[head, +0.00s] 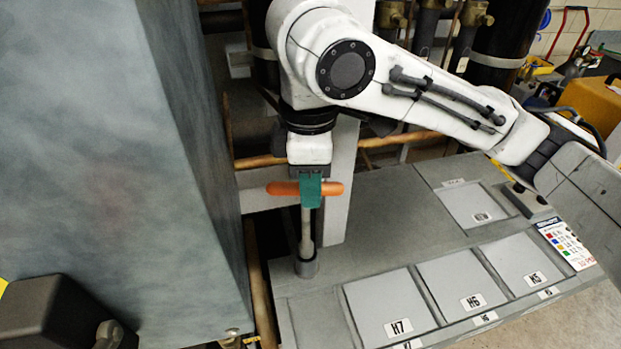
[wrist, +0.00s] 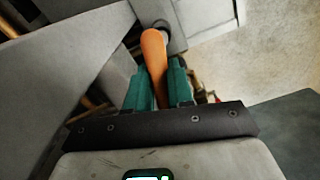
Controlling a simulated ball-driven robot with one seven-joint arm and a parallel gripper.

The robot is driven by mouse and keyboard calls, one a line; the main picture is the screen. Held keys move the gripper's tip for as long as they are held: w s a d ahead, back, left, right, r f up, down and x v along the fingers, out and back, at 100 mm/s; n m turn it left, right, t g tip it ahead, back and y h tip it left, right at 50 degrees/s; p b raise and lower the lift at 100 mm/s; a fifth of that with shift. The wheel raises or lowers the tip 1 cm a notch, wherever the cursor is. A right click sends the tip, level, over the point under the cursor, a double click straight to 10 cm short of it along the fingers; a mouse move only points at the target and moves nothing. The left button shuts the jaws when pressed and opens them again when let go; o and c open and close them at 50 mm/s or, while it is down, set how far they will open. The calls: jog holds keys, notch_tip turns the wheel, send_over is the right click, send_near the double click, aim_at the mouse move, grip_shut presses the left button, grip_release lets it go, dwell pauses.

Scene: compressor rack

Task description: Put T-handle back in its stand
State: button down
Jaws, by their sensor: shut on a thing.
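The T-handle has an orange crossbar (head: 284,188) and a grey shaft (head: 306,225) that hangs down, close to upright. My gripper (head: 311,190) has teal fingers and is shut on the middle of the crossbar. In the wrist view the crossbar (wrist: 154,58) lies between both fingers of my gripper (wrist: 158,76). The stand (head: 305,266) is a short dark grey cup at the left end of the grey bench top. The shaft's lower end meets the cup's mouth and appears to be inside it; how deep it sits is hidden.
A large grey-blue cabinet (head: 170,150) stands close on the left. A pale upright post (head: 339,190) and copper pipes (head: 262,162) are behind the gripper. Labelled panels H7 (head: 390,303), H6 (head: 458,283) and H5 (head: 522,262) lie along the bench front.

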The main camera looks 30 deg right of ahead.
jog(key=shift+f+b, duration=0.45)
jog(key=shift+f, duration=0.75)
jog(key=shift+f+b, duration=0.75)
jog(key=shift+f, duration=0.9)
dwell(0.4)
jog(key=c, duration=0.9)
grip_release()
notch_tip(320, 180, up, 11)
jog(key=shift+f, duration=0.1)
dwell(0.4)
